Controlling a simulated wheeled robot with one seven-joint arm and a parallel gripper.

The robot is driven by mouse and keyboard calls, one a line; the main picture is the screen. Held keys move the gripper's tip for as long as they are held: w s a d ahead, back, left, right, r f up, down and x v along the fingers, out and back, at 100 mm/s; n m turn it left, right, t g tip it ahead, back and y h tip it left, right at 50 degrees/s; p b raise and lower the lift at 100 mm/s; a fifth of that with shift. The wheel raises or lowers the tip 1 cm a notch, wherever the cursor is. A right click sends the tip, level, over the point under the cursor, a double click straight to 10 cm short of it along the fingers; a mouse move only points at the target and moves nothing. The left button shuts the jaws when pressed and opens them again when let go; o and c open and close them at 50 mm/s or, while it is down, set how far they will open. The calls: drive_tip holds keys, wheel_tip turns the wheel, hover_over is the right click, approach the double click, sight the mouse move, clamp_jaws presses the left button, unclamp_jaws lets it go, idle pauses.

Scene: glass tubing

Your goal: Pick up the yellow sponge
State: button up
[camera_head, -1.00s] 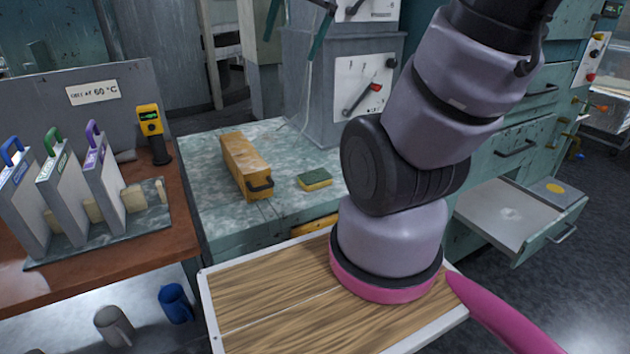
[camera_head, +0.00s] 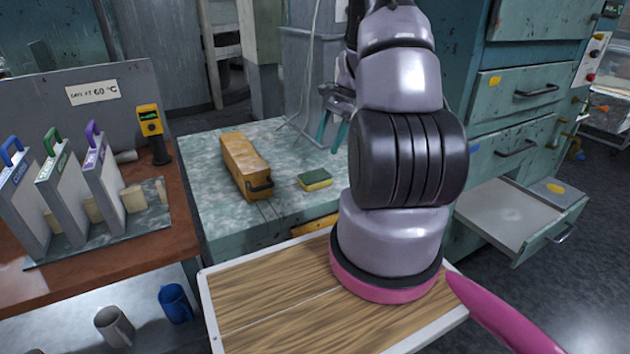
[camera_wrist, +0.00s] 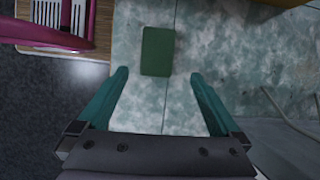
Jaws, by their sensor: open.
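The sponge (camera_head: 315,179) lies flat on the mottled green-grey bench top, yellow below with a dark green upper face. In the wrist view its green face (camera_wrist: 158,51) shows just beyond my fingertips, roughly centred between them. My gripper (camera_wrist: 160,80) is open and empty, with its two teal fingers spread wider than the sponge. In the head view my gripper (camera_head: 335,130) hangs behind and to the right of the sponge, apart from it.
A long yellow-brown box (camera_head: 245,165) with a dark handle lies left of the sponge. A pulled-out drawer (camera_head: 510,215) stands to the right. The bench top (camera_head: 205,190) around the sponge is mostly clear. A rack with several upright panels (camera_head: 100,235) stands on the left table.

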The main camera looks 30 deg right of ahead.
hover_over(317, 175)
drive_tip(key=d, duration=0.2)
drive_tip(key=f, duration=0.5)
drive_tip(key=shift+w+d+f, duration=0.15)
drive_tip(key=shift+d+f, duration=0.05)
drive_tip(key=shift+f, duration=0.05)
drive_tip(key=x, duration=0.4)
drive_tip(key=shift+a+f, duration=0.25)
drive_tip(key=shift+f, duration=0.1)
drive_tip(key=shift+a+f, duration=0.2)
drive_tip(key=shift+f, duration=0.3)
drive_tip(key=shift+f, duration=0.2)
drive_tip(key=c, duration=1.3)
wheel_tip(317, 175, up, 11)
drive_tip(key=shift+f, duration=0.25)
